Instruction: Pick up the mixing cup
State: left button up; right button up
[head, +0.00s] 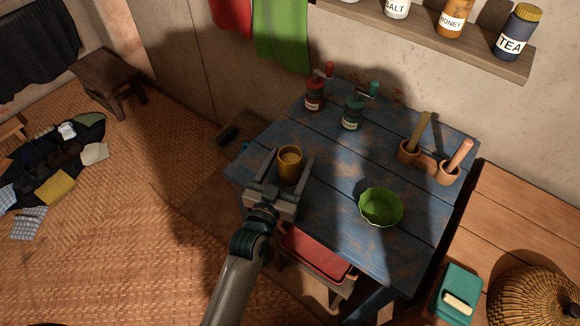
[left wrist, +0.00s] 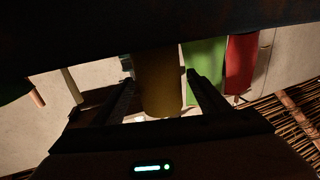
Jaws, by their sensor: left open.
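The mixing cup (head: 290,165) is a yellow-brown cup on the blue worn table (head: 340,160), near its left side. My left gripper (head: 291,164) is open, with one finger on each side of the cup. In the left wrist view the cup (left wrist: 160,80) stands between the two dark fingers (left wrist: 164,95). A thin gap seems to show beside it, but contact is hard to judge in the dark. My right gripper is not in view.
A red grinder (head: 314,95) and a green grinder (head: 352,112) stand behind the cup. A green scalloped bowl (head: 380,208) is to the right, with two wooden mortars (head: 448,174) beyond it. A wall shelf (head: 430,38) holds labelled jars. Table between cup and bowl is clear.

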aim_at(294, 154)
pick_arm(q)
jog(key=shift+p+x, duration=0.35)
jog(key=shift+x, duration=1.3)
jog(key=shift+r, duration=0.1)
jog(key=c, duration=1.2)
